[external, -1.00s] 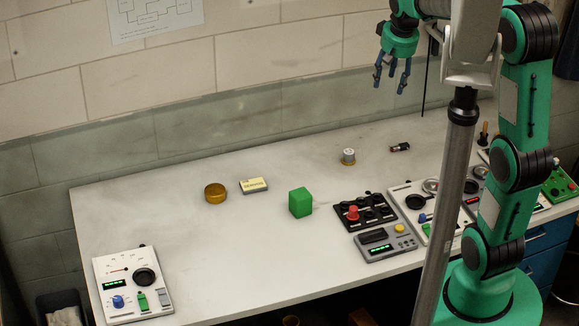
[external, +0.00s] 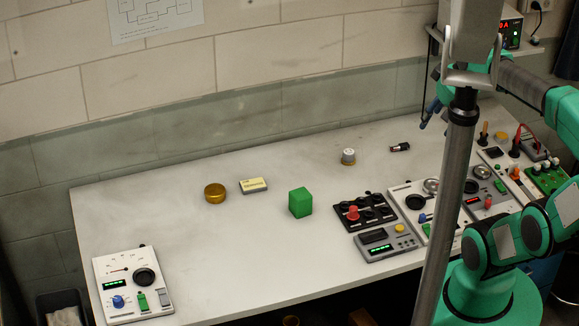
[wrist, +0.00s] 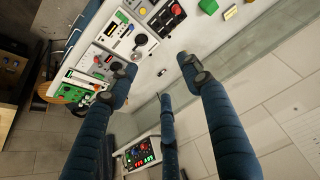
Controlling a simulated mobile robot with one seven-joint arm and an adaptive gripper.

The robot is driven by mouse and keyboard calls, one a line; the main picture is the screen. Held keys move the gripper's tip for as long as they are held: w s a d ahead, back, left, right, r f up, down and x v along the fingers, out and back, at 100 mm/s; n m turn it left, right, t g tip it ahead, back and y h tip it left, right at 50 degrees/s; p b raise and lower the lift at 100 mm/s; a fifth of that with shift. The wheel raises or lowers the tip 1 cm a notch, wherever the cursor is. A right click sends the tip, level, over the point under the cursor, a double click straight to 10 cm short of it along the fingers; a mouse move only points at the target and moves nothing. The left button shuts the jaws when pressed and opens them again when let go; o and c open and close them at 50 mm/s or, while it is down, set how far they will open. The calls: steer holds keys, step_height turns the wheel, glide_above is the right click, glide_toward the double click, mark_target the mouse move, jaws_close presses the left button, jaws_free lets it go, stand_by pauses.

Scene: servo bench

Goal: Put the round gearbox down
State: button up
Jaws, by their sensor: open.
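My gripper (external: 432,113) is up at the right, beyond the bench's back right part, well apart from the gearbox and partly hidden by a grey pole. In the wrist view its blue fingers (wrist: 167,95) are spread, with nothing between them. I cannot surely pick out the gearbox in the wrist view.
A small black cylinder (external: 400,147) lies right of the gearbox. Control panels (external: 387,241) crowd the right side. The bench's left middle (external: 150,225) is clear.

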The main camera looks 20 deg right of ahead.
steer(key=s, duration=0.1)
steer(key=s+f, duration=0.1)
steer(key=shift+s, duration=0.3)
step_height(320, 180, down, 5)
steer(key=b, duration=0.4)
steer(key=shift+r+b, duration=0.2)
steer(key=shift+b, duration=0.2)
steer(key=shift+o, duration=0.5)
